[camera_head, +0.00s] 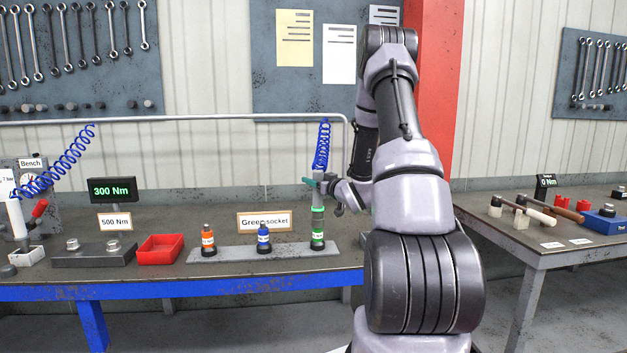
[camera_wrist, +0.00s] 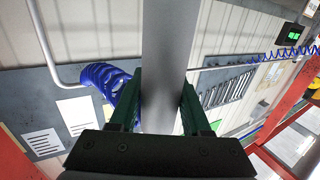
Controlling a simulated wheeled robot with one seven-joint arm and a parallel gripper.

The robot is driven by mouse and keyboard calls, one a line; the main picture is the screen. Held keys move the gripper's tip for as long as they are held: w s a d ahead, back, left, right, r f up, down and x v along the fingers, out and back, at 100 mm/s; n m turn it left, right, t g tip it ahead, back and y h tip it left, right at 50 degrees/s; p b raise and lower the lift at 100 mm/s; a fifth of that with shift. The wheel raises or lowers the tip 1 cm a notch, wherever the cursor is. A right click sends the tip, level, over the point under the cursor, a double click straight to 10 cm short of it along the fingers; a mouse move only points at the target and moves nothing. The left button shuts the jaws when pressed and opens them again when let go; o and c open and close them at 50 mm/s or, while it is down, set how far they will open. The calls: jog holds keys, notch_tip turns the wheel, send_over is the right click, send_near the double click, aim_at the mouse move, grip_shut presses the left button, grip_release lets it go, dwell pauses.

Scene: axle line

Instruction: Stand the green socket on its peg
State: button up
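The green socket (camera_head: 317,239) is upright at the right end of the grey peg strip (camera_head: 240,253). Whether it is fully seated on its peg is too small to tell. A grey cylindrical tool (camera_head: 318,216) stands upright directly above it, in line with it. My gripper (camera_head: 324,185) is at the upper part of the tool, coming from the right. In the wrist view the dark green fingers of my gripper (camera_wrist: 160,105) lie on both sides of the grey tool body (camera_wrist: 168,50), seemingly shut on it. The wrist view does not show the green socket.
An orange socket (camera_head: 208,240) and a blue socket (camera_head: 263,238) stand on the same strip, left of the green one. A "Green socket" sign (camera_head: 264,222) is behind. A red tray (camera_head: 160,250) is farther left. A blue coiled hose (camera_head: 322,146) hangs above the tool.

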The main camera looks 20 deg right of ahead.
jog(key=o, duration=0.3)
jog(key=shift+f, duration=0.1)
jog(key=shift+s, duration=0.1)
jog(key=s+d, duration=0.2)
jog(key=s, duration=0.9)
jog(key=s+a+r+m+g+h, duration=0.2)
jog(key=r+g+h, duration=0.1)
jog(key=r, duration=0.3)
jog(key=s+a+r+m+g+h, duration=0.2)
jog(key=r, duration=0.5)
jog(key=s+a+r+g+y, duration=0.1)
jog(key=s+a+g, duration=0.1)
jog(key=s+a, duration=0.3)
jog(key=s+a+r+m+g+y, duration=0.1)
jog(key=s+a, duration=0.4)
jog(key=s, duration=0.6)
jog(key=s+a+r+m+g+y, duration=0.1)
jog(key=s+a+r+g+y, duration=0.1)
jog(key=s+a, duration=0.4)
jog(key=shift+s+r+g, duration=0.15)
jog(key=shift+s+g, duration=0.25)
jog(key=shift+s, duration=0.8)
